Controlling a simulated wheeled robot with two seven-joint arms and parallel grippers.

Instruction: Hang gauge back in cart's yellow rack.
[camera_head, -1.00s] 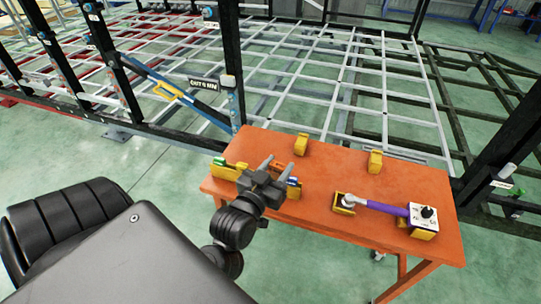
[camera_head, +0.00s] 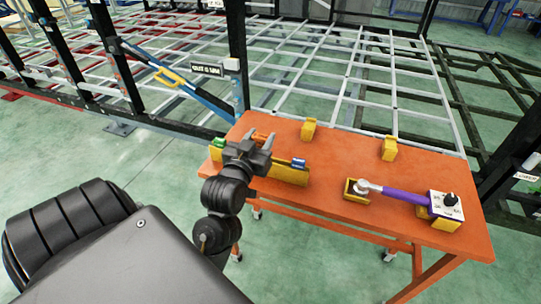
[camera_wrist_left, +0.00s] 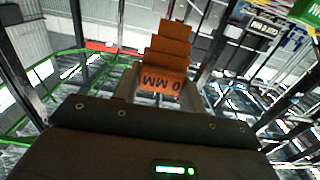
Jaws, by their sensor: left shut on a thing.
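My left gripper (camera_head: 262,143) is shut on an orange stepped gauge (camera_head: 262,136). In the left wrist view the gauge (camera_wrist_left: 164,62) stands between the fingers, with upside-down "0 MM" lettering. The long yellow rack (camera_head: 280,174) is on the left front of the orange cart (camera_head: 330,155). A green piece (camera_head: 219,142) shows at its left end and a blue piece (camera_head: 298,162) at its right end. My gripper and wrist cover the rack's middle in the head view, so its slots there are hidden. I cannot tell how far the gauge is above the rack. My right gripper is not in view.
A purple-handled tool (camera_head: 405,196) lies across yellow holders at the cart's right. Two small yellow blocks (camera_head: 309,129) (camera_head: 389,148) stand near the back edge. Trailer frame bars (camera_head: 350,75) and a black post (camera_head: 236,55) are behind the cart. The cart's middle is clear.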

